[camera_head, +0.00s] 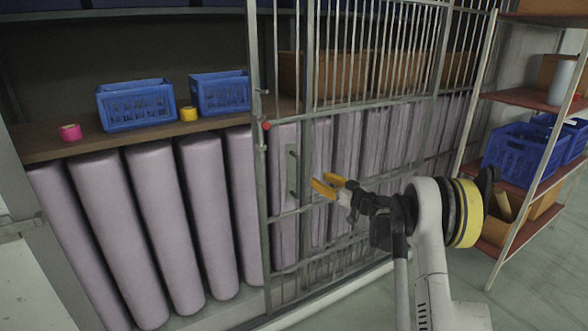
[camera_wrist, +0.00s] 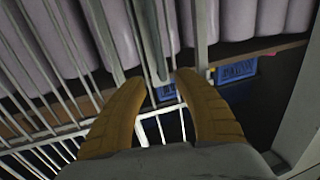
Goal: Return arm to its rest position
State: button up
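My gripper (camera_head: 329,186) has yellow-orange fingers and is at the end of my arm, in front of the metal bar gate (camera_head: 308,120) in the head view. In the wrist view, my gripper (camera_wrist: 160,95) shows both ribbed fingers spread apart with a clear gap between them. Nothing is held between the fingers. A grey vertical handle (camera_head: 293,172) on the gate is just left of the fingertips in the head view. In the wrist view, gate bars pass beyond the fingertips. I cannot tell whether the fingers touch the gate.
Two blue crates (camera_head: 136,104) (camera_head: 220,92), a pink roll (camera_head: 70,132) and a yellow roll (camera_head: 188,114) sit on a shelf (camera_head: 50,143) at left. Pale purple rolls (camera_head: 165,225) stand below. A rack (camera_head: 516,97) with blue crates stands at right. Floor (camera_head: 545,275) is clear at lower right.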

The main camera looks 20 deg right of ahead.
jog(key=shift+a, duration=0.1)
jog(key=s+a+r+g, duration=0.4)
jog(key=s+a+r, duration=0.45)
jog(key=a, duration=0.35)
jog(key=s+a+r+m+g+h, duration=0.1)
jog(key=s+a, duration=0.2)
jog(key=s, duration=0.3)
jog(key=s+a+r+m+g+h, duration=0.1)
jog(key=s+a+g, duration=0.15)
jog(key=s, duration=0.45)
jog(key=s+f+m+g+h, duration=0.1)
jog(key=s+f+h, duration=0.1)
jog(key=s, duration=1.2)
jog(key=s+f+m+g+h, duration=0.1)
jog(key=s+f, duration=0.4)
jog(key=s, duration=0.9)
jog(key=m+h, duration=0.1)
jog(key=h, duration=0.1)
jog(key=shift+s+d+f+h, duration=0.2)
jog(key=shift+s+d+h, duration=0.1)
jog(key=shift+s, duration=0.1)
